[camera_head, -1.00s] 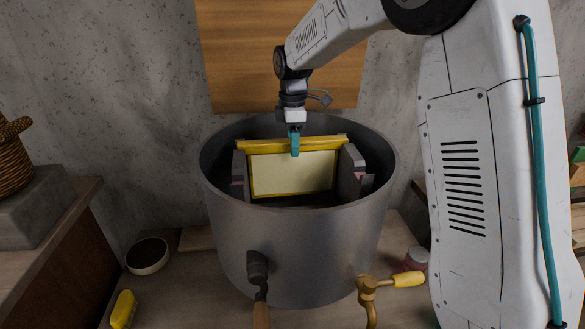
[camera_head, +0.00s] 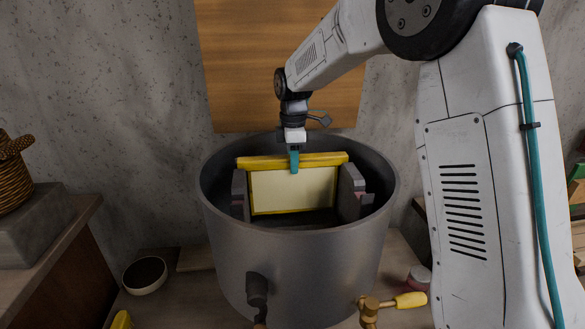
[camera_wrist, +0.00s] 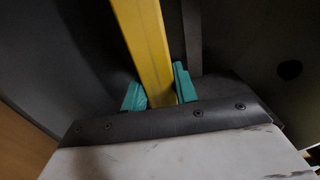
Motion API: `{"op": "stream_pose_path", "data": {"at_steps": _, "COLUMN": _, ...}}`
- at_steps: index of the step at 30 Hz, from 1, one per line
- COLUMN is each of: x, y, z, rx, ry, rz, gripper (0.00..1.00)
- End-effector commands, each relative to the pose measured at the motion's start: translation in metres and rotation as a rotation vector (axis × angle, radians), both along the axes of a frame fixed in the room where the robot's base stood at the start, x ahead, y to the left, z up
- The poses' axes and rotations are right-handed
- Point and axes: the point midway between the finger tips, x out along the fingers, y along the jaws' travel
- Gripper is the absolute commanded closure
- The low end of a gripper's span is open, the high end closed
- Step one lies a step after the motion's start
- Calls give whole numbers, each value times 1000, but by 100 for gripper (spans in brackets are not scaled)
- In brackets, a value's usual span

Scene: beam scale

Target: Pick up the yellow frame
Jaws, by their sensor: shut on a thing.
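The yellow frame (camera_head: 262,204) with a pale panel (camera_head: 300,190) stands upright inside the large grey metal drum (camera_head: 290,253), between dark grey holders on its left and right. Its top bar shows above the holders, near the drum's rim. My gripper (camera_head: 294,165) comes down from above, and its teal fingers are shut on the middle of the top bar. In the wrist view the yellow bar (camera_wrist: 148,50) runs between the two teal fingers (camera_wrist: 160,90).
The left holder (camera_head: 239,193) and right holder (camera_head: 351,192) stand close beside the frame. A brass tap with a yellow handle (camera_head: 410,300) and a dark fitting (camera_head: 257,290) are at the drum's front. A round bowl (camera_head: 145,275) stands left on the bench. A wooden board (camera_head: 280,80) hangs behind.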

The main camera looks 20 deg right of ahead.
Motion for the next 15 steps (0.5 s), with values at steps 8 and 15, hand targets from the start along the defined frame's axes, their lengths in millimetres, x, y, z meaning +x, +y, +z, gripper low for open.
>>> {"op": "stream_pose_path", "data": {"at_steps": 8, "x": 1, "y": 0, "z": 42, "rx": 0, "ry": -5, "rz": 0, "gripper": 100}}
{"op": "stream_pose_path", "data": {"at_steps": 15, "x": 1, "y": 0, "z": 91, "rx": 0, "ry": -5, "rz": 0, "gripper": 100}}
